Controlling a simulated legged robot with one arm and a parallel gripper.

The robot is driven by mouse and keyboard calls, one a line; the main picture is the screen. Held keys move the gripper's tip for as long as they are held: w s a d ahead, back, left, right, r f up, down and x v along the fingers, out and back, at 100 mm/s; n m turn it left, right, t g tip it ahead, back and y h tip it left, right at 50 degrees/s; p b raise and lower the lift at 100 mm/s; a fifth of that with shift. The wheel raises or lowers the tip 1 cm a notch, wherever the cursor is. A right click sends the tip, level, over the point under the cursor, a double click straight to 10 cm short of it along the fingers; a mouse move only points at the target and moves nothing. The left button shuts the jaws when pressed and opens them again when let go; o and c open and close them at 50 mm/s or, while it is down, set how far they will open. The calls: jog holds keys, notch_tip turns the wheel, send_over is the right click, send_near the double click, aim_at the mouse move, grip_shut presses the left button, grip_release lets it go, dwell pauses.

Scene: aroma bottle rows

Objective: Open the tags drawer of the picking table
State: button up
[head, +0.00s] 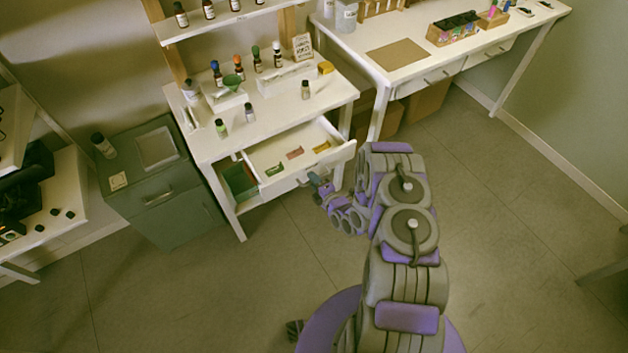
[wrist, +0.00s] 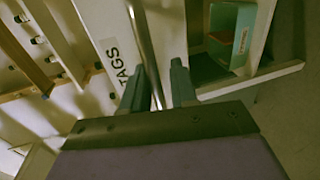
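The tags drawer (head: 318,170) of the white picking table (head: 272,118) is pulled out, showing small green, red and yellow tags inside. In the wrist view its white front (wrist: 103,22) carries the label TAGS (wrist: 120,68). A metal bar handle (wrist: 146,45) runs along that front. My gripper (head: 315,180) is at the drawer front in the head view. In the wrist view the two fingers of my gripper (wrist: 158,75) straddle the handle with a visible gap, so it looks open around the bar. Firm contact cannot be seen.
A green box (head: 239,182) sits in an open space beside the drawer. Bottles and a green funnel (head: 231,82) stand on the tabletop. A grey-green cabinet (head: 160,190) stands to the left, another white table (head: 450,50) to the right. The floor in front is clear.

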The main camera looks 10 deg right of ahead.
jog(key=shift+r, duration=0.15)
jog(key=v, duration=1.7)
jog(key=shift+p, duration=0.45)
jog(key=shift+s+d, duration=0.15)
